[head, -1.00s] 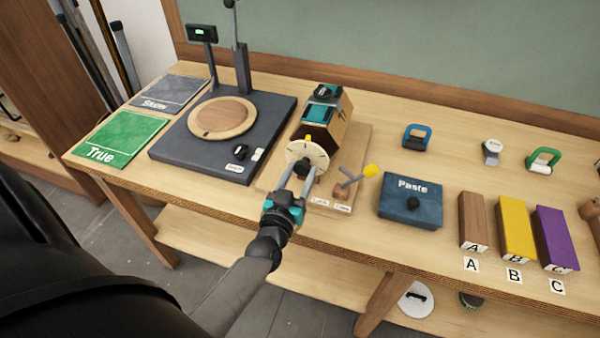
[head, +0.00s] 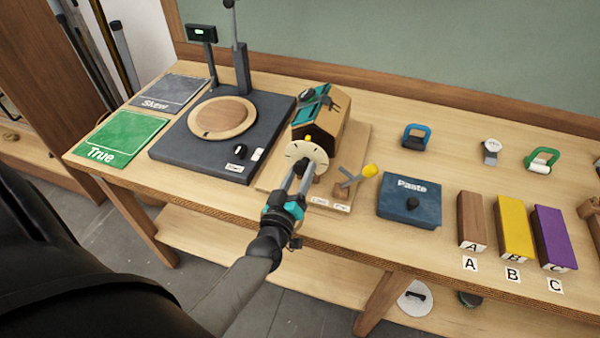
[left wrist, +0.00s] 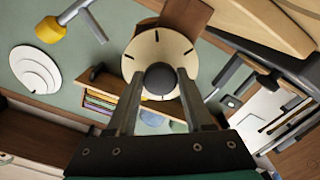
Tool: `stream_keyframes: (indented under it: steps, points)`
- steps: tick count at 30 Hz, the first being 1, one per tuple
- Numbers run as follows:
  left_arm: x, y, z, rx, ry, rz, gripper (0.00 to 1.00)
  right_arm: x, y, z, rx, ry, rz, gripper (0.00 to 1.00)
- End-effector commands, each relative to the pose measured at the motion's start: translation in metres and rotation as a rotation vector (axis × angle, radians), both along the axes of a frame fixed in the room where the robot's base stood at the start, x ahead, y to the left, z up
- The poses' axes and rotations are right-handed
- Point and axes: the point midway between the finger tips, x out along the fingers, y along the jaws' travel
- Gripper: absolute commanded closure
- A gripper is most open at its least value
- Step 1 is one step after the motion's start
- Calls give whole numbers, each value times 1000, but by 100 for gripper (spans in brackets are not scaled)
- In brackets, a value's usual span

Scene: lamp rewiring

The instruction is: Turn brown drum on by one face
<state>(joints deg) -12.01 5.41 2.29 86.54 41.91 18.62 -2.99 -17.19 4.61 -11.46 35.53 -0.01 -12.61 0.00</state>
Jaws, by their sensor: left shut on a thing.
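The brown drum (head: 338,133) is a many-sided wooden block with teal patches and dark fittings on its upper faces, lying on a wooden stand (head: 361,139). A round cream dial (head: 293,152) with black marks is at its near end, and a yellow mark shows at the dial's top. My left gripper (head: 303,172) is shut on the dark knob at the dial's centre. The left wrist view shows the knob (left wrist: 160,78) between the fingers, in front of the dial (left wrist: 144,50). The gripper hides the dial's lower part. My right gripper is out of view.
A lever with a yellow end (head: 370,171) stands close right of the dial. A blue Paste box (head: 409,208) and blocks labelled A, B, C stand farther right. A dark turntable base (head: 265,125) is left, beside the green True mat (head: 120,135).

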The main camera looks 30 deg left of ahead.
Motion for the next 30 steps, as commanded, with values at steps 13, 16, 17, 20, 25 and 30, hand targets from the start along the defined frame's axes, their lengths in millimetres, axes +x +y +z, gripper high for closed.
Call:
stream_keyframes:
  steps: [13,16,17,20,25,30]
  points:
    - [0,0,-1,-218,-50,1,100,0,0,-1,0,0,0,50]
    - [0,0,-1,-266,-62,1,100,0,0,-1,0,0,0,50]
    - [0,0,-1,-281,-65,1,100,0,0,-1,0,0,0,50]
    - [0,-1,-1,-326,-76,0,100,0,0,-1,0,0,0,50]
    - [0,-1,-1,-395,-92,1,100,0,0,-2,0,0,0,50]
    - [0,-1,-1,-447,-105,0,100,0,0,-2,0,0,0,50]
